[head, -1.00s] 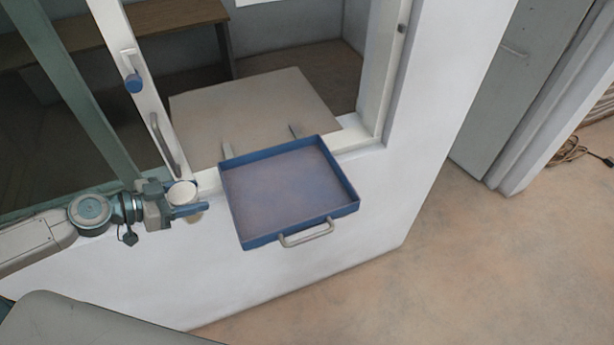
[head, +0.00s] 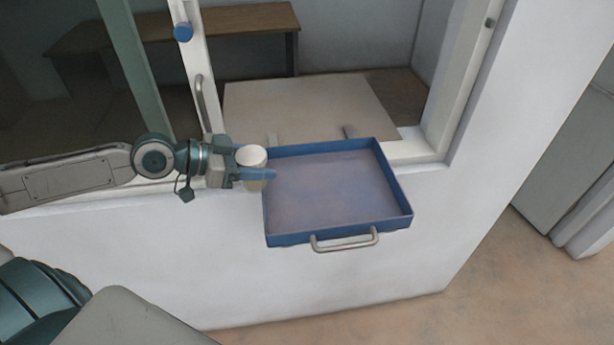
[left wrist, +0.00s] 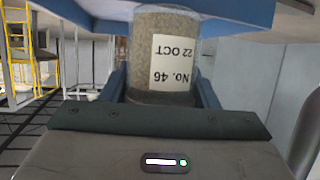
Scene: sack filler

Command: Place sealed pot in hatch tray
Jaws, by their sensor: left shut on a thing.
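The sealed pot (head: 252,157) has a white lid and sits between the blue fingers of my left gripper (head: 258,174), at the left edge of the hatch tray. In the left wrist view the pot (left wrist: 165,55) shows grainy tan contents and a label reading "No. 46 22 OCT", upside down in the picture. My left gripper is shut on it. The hatch tray (head: 338,235) is blue, shallow and empty, with a metal handle at its front. In the head view the fingertips overlap the tray's left wall; whether they touch it I cannot tell. My right gripper is not in view.
The tray juts out from a window opening in a white wall (head: 350,275). Behind it lies a flat beige board (head: 310,105). A white window frame post with a handle (head: 200,100) stands behind my left arm. Open floor lies at the lower right.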

